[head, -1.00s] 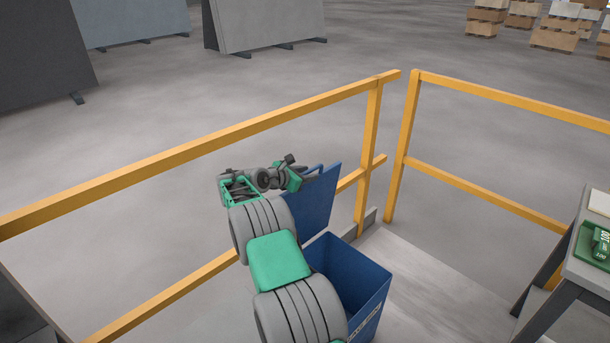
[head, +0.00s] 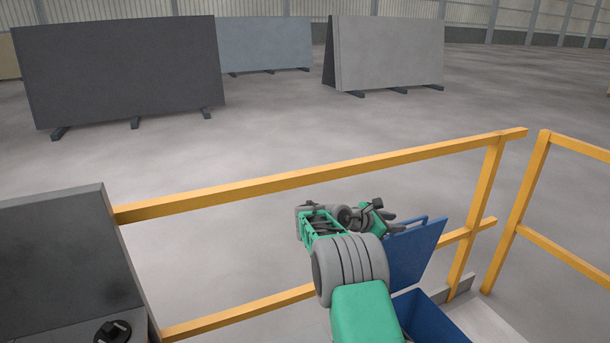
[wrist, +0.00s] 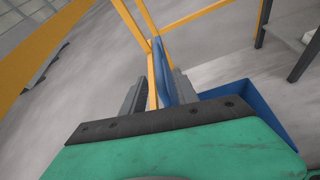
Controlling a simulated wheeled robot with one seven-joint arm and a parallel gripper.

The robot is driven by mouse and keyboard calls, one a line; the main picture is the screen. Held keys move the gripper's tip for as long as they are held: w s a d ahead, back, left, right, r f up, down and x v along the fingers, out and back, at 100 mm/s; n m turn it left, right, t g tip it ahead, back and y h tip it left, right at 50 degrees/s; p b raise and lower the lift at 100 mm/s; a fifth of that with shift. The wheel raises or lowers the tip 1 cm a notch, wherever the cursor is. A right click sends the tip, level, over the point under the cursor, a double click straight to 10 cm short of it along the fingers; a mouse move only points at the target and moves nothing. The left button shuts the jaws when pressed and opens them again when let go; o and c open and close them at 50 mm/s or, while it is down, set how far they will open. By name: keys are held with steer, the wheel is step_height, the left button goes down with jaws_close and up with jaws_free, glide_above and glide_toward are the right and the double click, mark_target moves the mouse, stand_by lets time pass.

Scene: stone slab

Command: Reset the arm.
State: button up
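My gripper (head: 388,220) hangs out past the upper part of my grey and green arm, close to the raised lid of the blue bin (head: 418,250) in the head view. In the wrist view its two grey fingers (wrist: 158,88) stand apart with nothing held between them. The blue lid edge (wrist: 163,70) and a yellow post show behind the gap. I cannot tell whether the gripper touches the lid. The bin body (head: 430,318) is partly hidden by my arm.
A yellow railing (head: 320,178) crosses behind my arm, with a gap between two posts at the right. A dark grey surface (head: 60,260) rises at the left, with a small black fitting (head: 112,330). Stone slabs (head: 120,70) stand on the open floor beyond.

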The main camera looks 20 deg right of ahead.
steer(key=s+a+r+m+t+y, duration=0.1)
steer(key=s+a+r+m+y, duration=0.3)
steer(key=a, duration=0.7)
steer(key=s+a+r+m+t+y, duration=0.15)
steer(key=s+a+m+y, duration=0.35)
steer(key=a, duration=0.6)
steer(key=s+a+f+m+y, duration=0.2)
steer(key=s+a+m, duration=0.2)
steer(key=s+a, duration=0.3)
steer(key=s+a+f+m+g+y, duration=0.1)
steer(key=s+a+f+m+y, duration=0.1)
steer(key=s+a, duration=0.6)
steer(key=s+f+m, duration=0.1)
steer(key=s+m, duration=0.1)
steer(key=s, duration=0.3)
steer(key=shift+s+a, duration=0.2)
steer(key=shift+a, duration=0.05)
steer(key=shift+f+g, duration=0.1)
steer(key=shift+g, duration=0.15)
